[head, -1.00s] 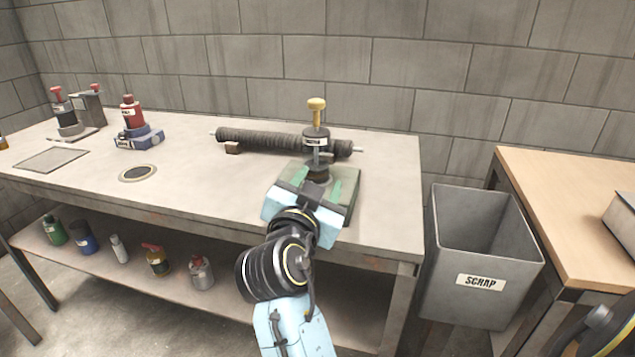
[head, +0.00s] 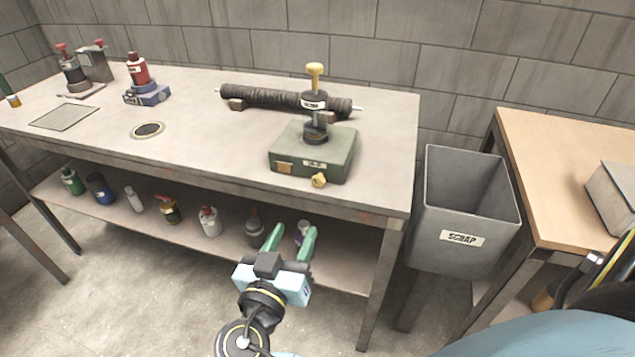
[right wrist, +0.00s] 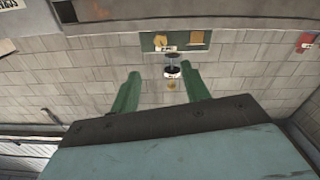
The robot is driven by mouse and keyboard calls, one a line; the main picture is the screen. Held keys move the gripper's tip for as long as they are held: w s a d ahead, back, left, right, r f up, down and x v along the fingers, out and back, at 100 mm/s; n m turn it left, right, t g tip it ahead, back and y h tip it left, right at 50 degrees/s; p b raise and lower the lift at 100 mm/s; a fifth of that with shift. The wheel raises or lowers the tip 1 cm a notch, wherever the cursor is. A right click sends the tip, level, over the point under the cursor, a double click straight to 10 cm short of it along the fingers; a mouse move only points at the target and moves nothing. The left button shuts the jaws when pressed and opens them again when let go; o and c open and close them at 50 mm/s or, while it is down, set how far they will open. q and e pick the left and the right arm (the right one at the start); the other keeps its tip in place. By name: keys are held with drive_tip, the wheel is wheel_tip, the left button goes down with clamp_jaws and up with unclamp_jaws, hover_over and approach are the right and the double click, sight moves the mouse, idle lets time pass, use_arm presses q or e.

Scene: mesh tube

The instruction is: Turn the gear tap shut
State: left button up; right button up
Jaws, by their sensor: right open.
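A green gear box (head: 310,160) stands on the grey bench near its right end, with a dark column and a yellow knob (head: 315,70) on top. A small brass tap (head: 319,181) sticks out low on its front face; I cannot tell whether it is shut. My right gripper (head: 290,240) is open and empty, in front of the bench and below its top, apart from the box and tap. In the right wrist view the open green fingers (right wrist: 162,78) show, with the box (right wrist: 177,41) upside down beyond them. My left gripper is not in view.
A dark mesh tube (head: 275,98) lies on blocks behind the box. A red bottle on a blue base (head: 148,94) stands further left. Several bottles line the lower shelf (head: 240,240). A grey scrap bin (head: 465,210) stands right of the bench, beside a wooden table (head: 560,135).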

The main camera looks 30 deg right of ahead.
sight(317, 184)
drive_tip(key=x, duration=1.3)
drive_tip(key=shift+a+b, duration=0.1)
drive_tip(key=shift+b, duration=0.25)
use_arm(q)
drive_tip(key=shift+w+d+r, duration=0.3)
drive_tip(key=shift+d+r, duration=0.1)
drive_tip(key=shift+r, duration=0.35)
use_arm(e)
drive_tip(key=shift+w, duration=0.15)
drive_tip(key=c, duration=1)
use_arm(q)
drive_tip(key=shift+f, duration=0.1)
use_arm(e)
drive_tip(key=shift+f, duration=0.1)
